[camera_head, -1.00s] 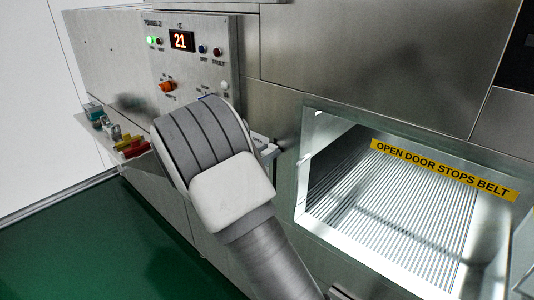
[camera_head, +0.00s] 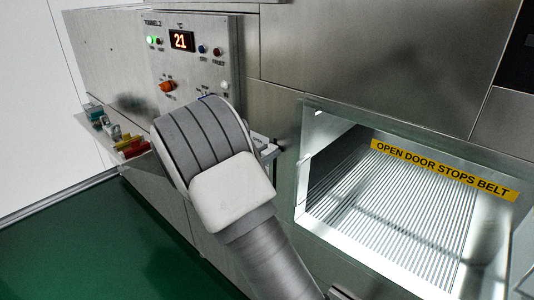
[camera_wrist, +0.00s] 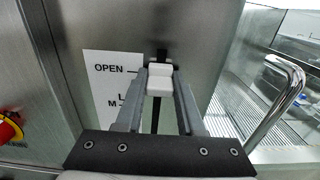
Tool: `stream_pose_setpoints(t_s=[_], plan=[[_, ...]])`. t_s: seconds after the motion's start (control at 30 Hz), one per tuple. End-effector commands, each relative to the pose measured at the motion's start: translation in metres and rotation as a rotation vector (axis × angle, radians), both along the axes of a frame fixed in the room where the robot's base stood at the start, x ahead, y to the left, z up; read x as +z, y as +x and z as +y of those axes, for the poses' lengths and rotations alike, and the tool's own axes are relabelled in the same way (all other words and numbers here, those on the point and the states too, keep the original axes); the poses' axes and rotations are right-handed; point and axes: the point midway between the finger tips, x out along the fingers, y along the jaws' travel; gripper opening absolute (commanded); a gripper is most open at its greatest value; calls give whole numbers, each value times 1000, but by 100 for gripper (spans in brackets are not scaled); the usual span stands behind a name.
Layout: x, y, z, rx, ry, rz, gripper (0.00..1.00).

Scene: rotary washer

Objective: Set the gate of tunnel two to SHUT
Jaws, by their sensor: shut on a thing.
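A white slider knob (camera_wrist: 160,80) sits in a dark vertical slot in the wrist view. It stands level with the OPEN mark on a white scale label (camera_wrist: 108,75). Lower letters on the label, such as L and M, are partly hidden by my gripper. My gripper (camera_wrist: 160,74) is shut on the knob, one finger on each side. In the head view my arm covers the gripper and the knob. The control panel (camera_head: 215,75) there is marked TUNNEL 2 and its red display (camera_head: 181,41) reads 21.
A tunnel opening with a ribbed belt (camera_head: 390,210) lies to the right, under a yellow OPEN DOOR STOPS BELT label (camera_head: 440,170). A curved metal handle (camera_wrist: 285,100) is close to my gripper's right. A red button (camera_wrist: 8,128) is at left. A shelf (camera_head: 125,152) holds small coloured items.

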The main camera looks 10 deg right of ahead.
Motion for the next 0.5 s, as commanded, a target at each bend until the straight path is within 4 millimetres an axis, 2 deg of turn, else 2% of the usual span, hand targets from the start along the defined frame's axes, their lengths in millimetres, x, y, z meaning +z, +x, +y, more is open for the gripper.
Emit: stream_pose_setpoints(t_s=[0.33,0.43,0.5], plan=[[-1,0,0,1,1,1,0],[-12,0,0,1,0,1,0],[-26,0,1,1,0,3,0]])
